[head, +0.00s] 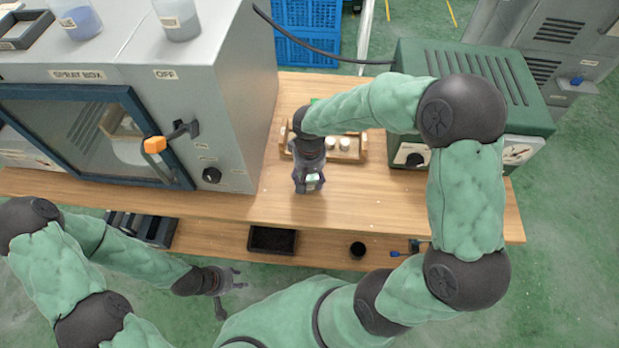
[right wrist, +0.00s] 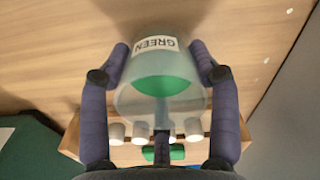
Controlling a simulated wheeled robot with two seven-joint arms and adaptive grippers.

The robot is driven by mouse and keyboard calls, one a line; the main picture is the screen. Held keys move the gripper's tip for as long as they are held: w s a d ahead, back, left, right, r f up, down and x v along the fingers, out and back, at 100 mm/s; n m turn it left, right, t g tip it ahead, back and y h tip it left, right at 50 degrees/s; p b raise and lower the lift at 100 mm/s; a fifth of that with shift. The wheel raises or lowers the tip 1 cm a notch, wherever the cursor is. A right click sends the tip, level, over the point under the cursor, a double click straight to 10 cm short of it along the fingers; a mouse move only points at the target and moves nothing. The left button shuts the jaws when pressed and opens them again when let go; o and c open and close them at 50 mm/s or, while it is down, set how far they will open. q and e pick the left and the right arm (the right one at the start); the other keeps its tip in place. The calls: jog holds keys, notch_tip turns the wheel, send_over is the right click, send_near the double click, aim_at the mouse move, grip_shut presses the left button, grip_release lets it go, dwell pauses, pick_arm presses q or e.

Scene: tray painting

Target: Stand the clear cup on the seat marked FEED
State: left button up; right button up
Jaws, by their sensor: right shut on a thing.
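A clear cup (right wrist: 160,95) with a GREEN label and green contents is between the fingers of my right gripper (right wrist: 162,70) in the right wrist view. In the head view my right gripper (head: 308,181) points down over the wooden bench, in front of the wooden rack, shut on the cup (head: 313,181); the gripper mostly hides the cup. My left gripper (head: 236,279) is low at the left, in front of the bench, its fingers apart and empty. I cannot read a FEED mark anywhere.
The wooden rack (head: 355,158) holds several white pieces (head: 344,144). The grey spray box (head: 235,110) stands left, with cups of blue (head: 82,22) and grey (head: 180,22) contents on top. A green machine (head: 470,65) stands right. The bench front (head: 400,205) is clear.

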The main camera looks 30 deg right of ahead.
jog(key=shift+f, duration=0.15)
jog(key=o, duration=1.2)
jog(key=shift+o, duration=0.2)
